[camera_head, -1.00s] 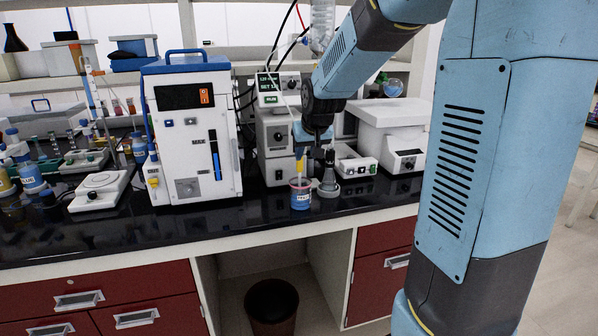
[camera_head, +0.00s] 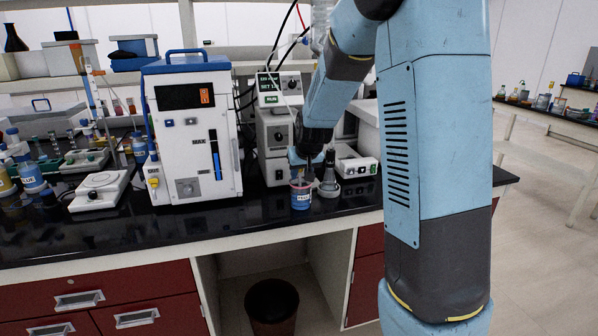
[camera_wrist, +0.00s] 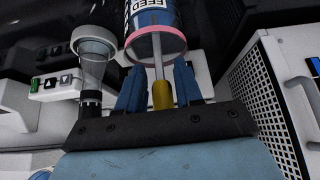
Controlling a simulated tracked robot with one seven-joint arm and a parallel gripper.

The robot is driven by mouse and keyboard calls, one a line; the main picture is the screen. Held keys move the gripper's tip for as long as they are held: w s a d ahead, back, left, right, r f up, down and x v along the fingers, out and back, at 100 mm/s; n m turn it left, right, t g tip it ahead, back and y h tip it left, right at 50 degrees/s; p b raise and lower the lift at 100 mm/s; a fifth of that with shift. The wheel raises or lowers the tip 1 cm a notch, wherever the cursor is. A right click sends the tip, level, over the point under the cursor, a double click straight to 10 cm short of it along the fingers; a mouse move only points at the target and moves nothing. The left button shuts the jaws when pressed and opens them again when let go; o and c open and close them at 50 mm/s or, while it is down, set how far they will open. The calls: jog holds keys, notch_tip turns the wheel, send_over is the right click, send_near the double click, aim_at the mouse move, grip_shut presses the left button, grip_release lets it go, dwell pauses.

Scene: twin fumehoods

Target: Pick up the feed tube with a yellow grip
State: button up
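The feed tube's yellow grip (camera_wrist: 162,95) shows in the wrist view between the two blue fingers of my gripper (camera_wrist: 160,85). The fingers stand apart, one on each side of the grip, with narrow gaps. The thin grey tube runs from the grip into a blue container (camera_wrist: 152,20) with a pink rim and a label reading FEED. In the head view the container (camera_head: 300,197) stands on the black bench, with my gripper (camera_head: 302,170) right above it. The yellow grip is hidden there behind the gripper.
A white pump unit (camera_head: 192,130) stands left. Stacked instruments (camera_head: 276,140) and a switch box (camera_head: 355,163) stand behind. The bench front is clear.

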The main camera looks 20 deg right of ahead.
jog(key=shift+w+f, duration=0.15)
jog(key=shift+f, duration=0.05)
grip_shut()
dwell(0.3)
